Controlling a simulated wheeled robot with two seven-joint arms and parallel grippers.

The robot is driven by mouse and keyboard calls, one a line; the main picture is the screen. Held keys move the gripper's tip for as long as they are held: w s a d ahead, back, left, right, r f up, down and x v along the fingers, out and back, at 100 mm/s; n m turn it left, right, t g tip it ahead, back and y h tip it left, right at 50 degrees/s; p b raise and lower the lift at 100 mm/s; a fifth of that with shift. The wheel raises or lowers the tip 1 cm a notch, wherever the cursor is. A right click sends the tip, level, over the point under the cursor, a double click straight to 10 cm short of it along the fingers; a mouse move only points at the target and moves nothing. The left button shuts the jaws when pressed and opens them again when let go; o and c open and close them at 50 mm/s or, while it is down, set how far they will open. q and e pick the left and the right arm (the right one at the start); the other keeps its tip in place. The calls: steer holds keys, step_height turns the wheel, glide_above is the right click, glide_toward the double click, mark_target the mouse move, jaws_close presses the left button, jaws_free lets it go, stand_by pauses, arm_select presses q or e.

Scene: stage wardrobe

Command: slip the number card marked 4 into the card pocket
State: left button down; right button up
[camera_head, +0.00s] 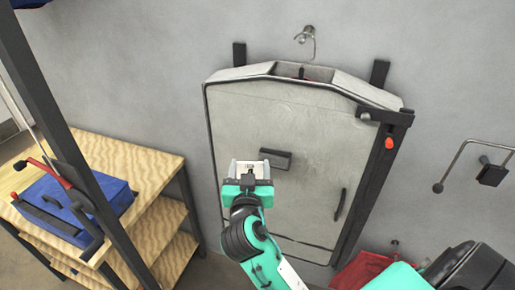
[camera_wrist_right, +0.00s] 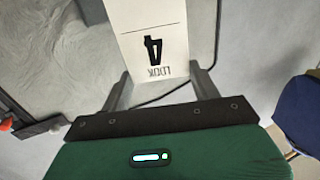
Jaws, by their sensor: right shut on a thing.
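The white number card (camera_wrist_right: 140,18) bears a black 4 with lettering below it, upside down in the right wrist view. My right gripper (camera_wrist_right: 160,88) is shut on its lower end, between two grey fingers. In the head view the card (camera_head: 249,166) stands up from my right gripper (camera_head: 248,180), in front of the pale grey door. The card pocket (camera_head: 276,158) appears to be the small dark tilted holder on that door, just right of and above the card. I cannot tell whether card and pocket touch. My left gripper is not in view.
The pale door panel (camera_head: 285,115) has a dark handle (camera_head: 340,204) and a dark side rail (camera_head: 372,185) with a red knob. A wooden shelf unit (camera_head: 125,162) with a blue box (camera_head: 55,207) stands left. A wall hook (camera_head: 470,150) and red cloth (camera_head: 360,271) are right.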

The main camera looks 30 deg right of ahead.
step_height(320, 180, up, 7)
steer(key=s+d+m+g+h, duration=0.2)
steer(key=m+g+h, duration=0.2)
steer(key=h, duration=0.1)
steer(key=shift+f+p+x, duration=0.15)
steer(key=shift+p+x, duration=0.15)
steer(key=shift+x, duration=1.75)
steer(key=shift+f+p+x, duration=0.2)
steer(key=shift+p+x, duration=0.15)
steer(key=shift+x, duration=1.65)
steer(key=shift+f+p+x, duration=0.15)
steer(key=shift+p+x, duration=0.15)
steer(key=shift+x, duration=1.75)
steer(key=shift+w+a+f+b, duration=0.1)
steer(key=shift+f+b, duration=0.1)
steer(key=shift+f, duration=0.25)
steer(key=shift+w+a+f+b, duration=0.1)
steer(key=shift+f+b, duration=0.05)
steer(key=shift+f, duration=0.3)
arm_select(q)
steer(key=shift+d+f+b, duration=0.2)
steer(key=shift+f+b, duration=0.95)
steer(key=shift+b, duration=0.65)
arm_select(e)
steer(key=shift+f, duration=1.6)
steer(key=o, duration=1)
